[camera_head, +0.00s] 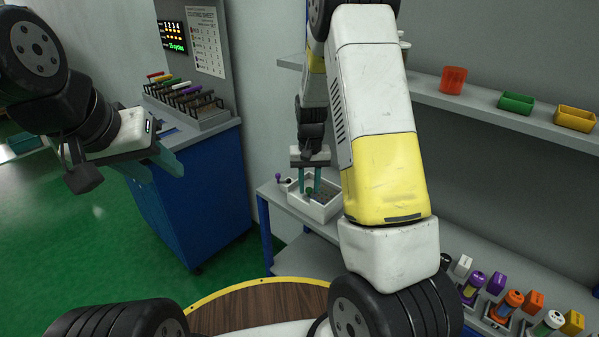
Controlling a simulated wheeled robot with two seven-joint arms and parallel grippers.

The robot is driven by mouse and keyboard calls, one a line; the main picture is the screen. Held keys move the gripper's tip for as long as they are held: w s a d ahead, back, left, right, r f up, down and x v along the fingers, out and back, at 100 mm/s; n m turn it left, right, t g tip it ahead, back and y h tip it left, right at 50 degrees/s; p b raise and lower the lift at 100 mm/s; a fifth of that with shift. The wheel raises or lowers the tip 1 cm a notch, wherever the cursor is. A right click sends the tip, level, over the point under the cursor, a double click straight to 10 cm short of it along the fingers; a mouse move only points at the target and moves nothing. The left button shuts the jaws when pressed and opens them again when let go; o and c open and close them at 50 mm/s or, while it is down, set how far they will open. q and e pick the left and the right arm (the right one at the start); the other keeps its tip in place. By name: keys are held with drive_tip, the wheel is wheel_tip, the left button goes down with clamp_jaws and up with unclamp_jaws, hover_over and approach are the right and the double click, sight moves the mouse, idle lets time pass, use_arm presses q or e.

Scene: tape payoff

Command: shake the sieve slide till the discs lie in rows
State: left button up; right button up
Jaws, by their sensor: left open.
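A white open-topped box (322,209), which looks like the sieve unit, stands on the grey bench near the middle. A purple knob (280,178) sticks out at its left end. Dark contents show inside, but the discs and their arrangement are too small to make out. My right gripper (309,192) points down into the box with its teal fingers apart. A small dark green knob shows between the fingertips; whether they press on it I cannot tell. My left gripper (160,168) is open and empty at the left, away from the box and in front of the blue cabinet.
The blue cabinet (180,205) carries a rack of coloured-handled tools (188,98). A wall shelf (480,112) holds red, green and yellow bins. Several coloured bottles and blocks stand on the lower right bench. My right arm hides much of the middle. Green floor is clear at left.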

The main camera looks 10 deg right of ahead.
clamp_jaws()
drive_tip(key=shift+w, duration=0.1)
idle(1.1)
